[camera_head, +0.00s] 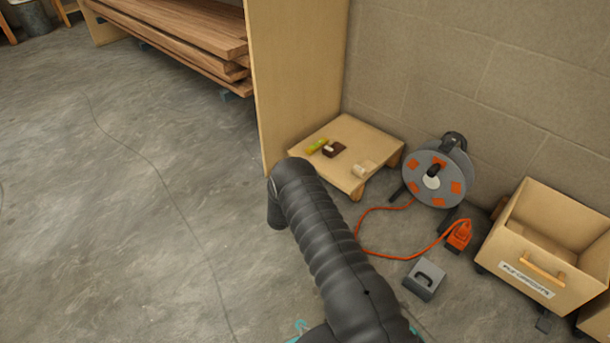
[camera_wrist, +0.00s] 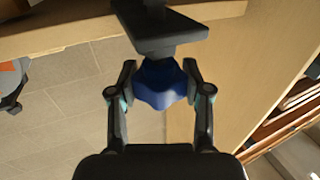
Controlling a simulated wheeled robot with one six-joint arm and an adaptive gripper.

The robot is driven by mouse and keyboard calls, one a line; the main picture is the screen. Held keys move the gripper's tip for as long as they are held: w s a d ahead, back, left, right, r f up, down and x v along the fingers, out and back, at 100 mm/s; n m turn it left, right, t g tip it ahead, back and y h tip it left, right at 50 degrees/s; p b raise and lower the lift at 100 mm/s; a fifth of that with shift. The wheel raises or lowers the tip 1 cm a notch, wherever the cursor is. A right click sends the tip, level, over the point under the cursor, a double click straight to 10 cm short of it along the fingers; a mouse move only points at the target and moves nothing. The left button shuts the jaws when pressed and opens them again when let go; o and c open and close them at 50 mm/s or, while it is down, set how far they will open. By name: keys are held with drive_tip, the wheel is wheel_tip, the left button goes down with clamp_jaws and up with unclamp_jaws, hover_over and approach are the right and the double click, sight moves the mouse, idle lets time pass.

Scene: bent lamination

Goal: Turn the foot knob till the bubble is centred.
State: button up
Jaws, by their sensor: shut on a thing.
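The blue foot knob (camera_wrist: 160,84) sits beneath a dark plate (camera_wrist: 158,36) at the edge of a wooden board (camera_wrist: 60,28) in the wrist view. My gripper (camera_wrist: 159,92) is shut on the knob, with one finger on each side. In the head view a low wooden platform (camera_head: 340,133) stands by the wall, and a yellow-green level vial (camera_head: 316,146) lies on it. The vial is too small to tell where its bubble is. The knob and my gripper are hidden in the head view behind my black ribbed arm.
A dark brown block (camera_head: 334,150) and a pale block (camera_head: 363,170) are on the platform. A tall wooden panel (camera_head: 296,70) is behind its left side. A cable reel (camera_head: 437,172), its orange cable, a grey weight (camera_head: 424,279) and a wooden bin (camera_head: 535,270) stand right.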

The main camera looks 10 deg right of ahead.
drive_tip(key=shift+s+a+f, duration=0.1)
drive_tip(key=shift+f, duration=0.25)
drive_tip(key=o, duration=1.2)
drive_tip(key=shift+a, duration=0.15)
drive_tip(key=shift+d+r, duration=0.1)
drive_tip(key=shift+d, duration=0.1)
drive_tip(key=v, duration=1.1)
drive_tip(key=shift+s+a, duration=0.25)
drive_tip(key=shift+a, duration=0.15)
